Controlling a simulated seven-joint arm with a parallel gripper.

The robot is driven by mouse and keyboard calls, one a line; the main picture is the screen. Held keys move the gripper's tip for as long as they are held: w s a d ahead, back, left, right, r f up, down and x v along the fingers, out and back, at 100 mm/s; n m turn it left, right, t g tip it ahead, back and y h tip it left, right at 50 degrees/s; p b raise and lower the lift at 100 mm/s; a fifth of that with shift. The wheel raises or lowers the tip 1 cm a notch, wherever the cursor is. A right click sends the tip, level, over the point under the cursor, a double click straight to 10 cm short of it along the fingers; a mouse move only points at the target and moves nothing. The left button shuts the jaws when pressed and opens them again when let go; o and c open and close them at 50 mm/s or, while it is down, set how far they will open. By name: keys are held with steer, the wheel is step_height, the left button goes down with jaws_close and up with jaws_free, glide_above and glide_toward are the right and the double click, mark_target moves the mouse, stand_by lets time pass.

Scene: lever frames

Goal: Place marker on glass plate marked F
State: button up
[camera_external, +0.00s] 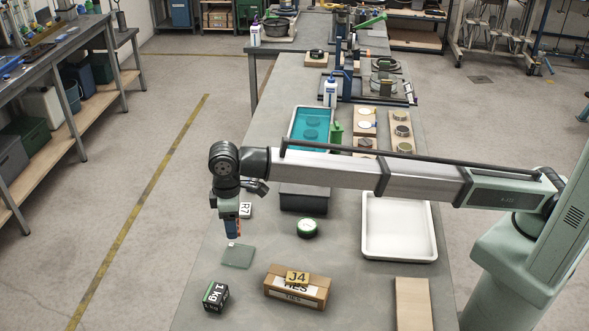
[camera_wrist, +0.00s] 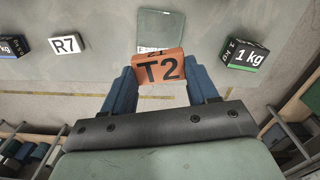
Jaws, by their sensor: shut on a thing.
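My gripper (camera_wrist: 163,88) is shut on an orange marker (camera_wrist: 160,67) reading T2, its blue fingers on either side of it. The glass plate (camera_wrist: 161,24) is a pale green square lying flat on the bench, just beyond the marker in the wrist view. A white label (camera_wrist: 146,49) at its near edge is mostly hidden by the marker, so its letter cannot be read fully. In the external view my gripper (camera_external: 232,234) points down just above and behind the glass plate (camera_external: 238,257). The marker is held above the bench there, apart from the plate as far as I can tell.
A black 1 kg weight (camera_external: 215,296) and a cardboard box (camera_external: 296,290) bearing a yellow J4 marker (camera_external: 298,278) stand in front. A white R7 marker (camera_external: 245,210) lies behind my gripper. A round green-rimmed item (camera_external: 307,228) and white tray (camera_external: 399,252) are to the right.

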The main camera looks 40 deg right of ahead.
mark_target(237, 255)
steer(key=shift+m, duration=1.1)
steer(key=shift+d+f, duration=0.1)
steer(key=shift+f, duration=4.9)
steer(key=shift+f, duration=0.2)
steer(key=o, duration=1)
steer(key=shift+r, duration=0.1)
step_height(237, 255, up, 12)
steer(key=shift+r, duration=0.1)
steer(key=shift+w, duration=0.1)
